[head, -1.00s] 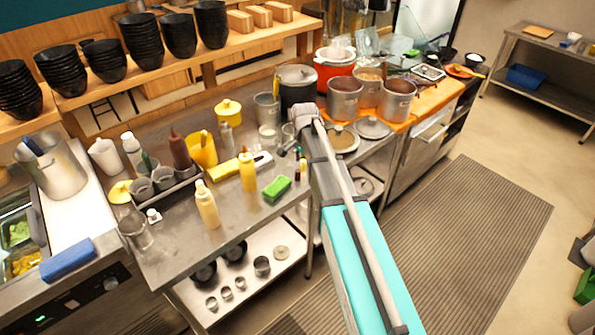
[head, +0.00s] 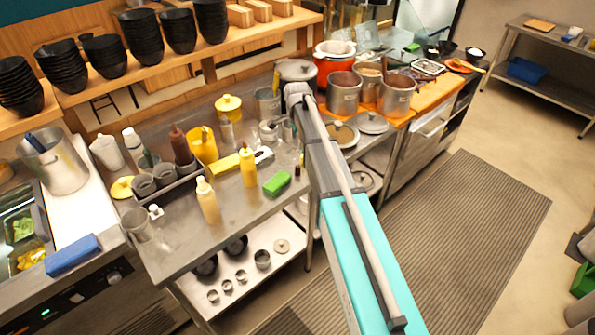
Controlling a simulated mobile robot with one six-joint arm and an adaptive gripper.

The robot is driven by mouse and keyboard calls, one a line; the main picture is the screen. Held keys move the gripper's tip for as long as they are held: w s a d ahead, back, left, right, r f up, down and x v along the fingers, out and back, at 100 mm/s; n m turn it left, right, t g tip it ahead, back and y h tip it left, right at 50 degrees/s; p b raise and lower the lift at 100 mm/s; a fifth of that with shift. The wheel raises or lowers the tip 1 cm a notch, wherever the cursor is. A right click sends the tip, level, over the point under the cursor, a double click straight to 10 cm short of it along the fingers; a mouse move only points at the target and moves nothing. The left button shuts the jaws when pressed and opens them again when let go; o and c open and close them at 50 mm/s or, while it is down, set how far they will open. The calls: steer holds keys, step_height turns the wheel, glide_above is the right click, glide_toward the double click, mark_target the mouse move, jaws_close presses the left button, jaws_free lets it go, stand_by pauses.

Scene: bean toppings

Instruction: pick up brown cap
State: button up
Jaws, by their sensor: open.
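My gripper (head: 277,131) is over the steel table (head: 228,246), towards its back edge, beside the glassware. It is small in the head view, its fingers are hard to make out, and it looks empty. A small dark brown item (head: 298,171), possibly the brown cap, shows close to my arm, to the right of the green sponge (head: 277,184). It is too small to identify surely. A brown squeeze bottle (head: 181,147) with a narrow brown top stands in the caddy at the left. My gripper is apart from both. My arm hides part of the table's right side.
Metal pots (head: 343,93) and a red pot (head: 340,66) stand behind and right of my arm. Stacked black bowls (head: 143,38) line the shelf above. The table's front middle is clear.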

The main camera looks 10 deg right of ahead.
mark_target(297, 166)
steer(key=shift+f+b, duration=4)
steer(key=shift+f, duration=0.15)
steer(key=shift+f+b, duration=2.6)
steer(key=shift+s, duration=0.1)
steer(key=c, duration=0.8)
